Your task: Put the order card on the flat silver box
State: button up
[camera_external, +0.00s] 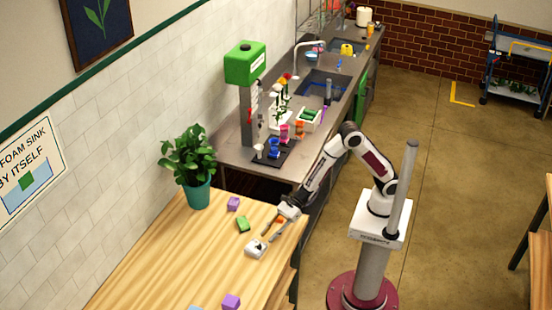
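My gripper (268,237) is low over the right part of the wooden table, pointing down and left. Its two dark fingers look spread apart. A small orange patch (279,220) shows by the fingers; I cannot tell what it is or whether it is gripped. A small whitish, flat box-like thing (254,246) with a dark mark lies on the table just beyond the fingertips. I cannot tell whether it is the silver box. I cannot make out the order card for certain.
On the wooden table (160,268) are a green block (243,224), purple blocks (233,204) (231,301) and a potted plant (199,181). The grey counter (240,156) behind holds a green-topped dispenser (245,63), several coloured cups and a sink. The table's left part looks clear.

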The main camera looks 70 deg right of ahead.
jog(key=shift+v, duration=2.6)
jog(key=s+d+r+n+g+h, duration=0.1)
jog(key=s+d+r+n+g, duration=0.2)
jog(key=s+d+r+n, duration=0.8)
jog(key=s+d+n+t+h, duration=0.1)
jog(key=s+d+n+h, duration=0.1)
jog(key=d, duration=0.8)
jog(key=s+d+n+t+h, duration=0.1)
jog(key=s+d+n+h, duration=0.2)
jog(key=d, duration=0.8)
jog(key=s+d+n+t+h, duration=0.1)
jog(key=s+d+n+h, duration=0.2)
jog(key=d+n+h, duration=0.3)
jog(key=d, duration=0.5)
jog(key=shift+f+t, duration=0.2)
jog(key=shift+t, duration=0.1)
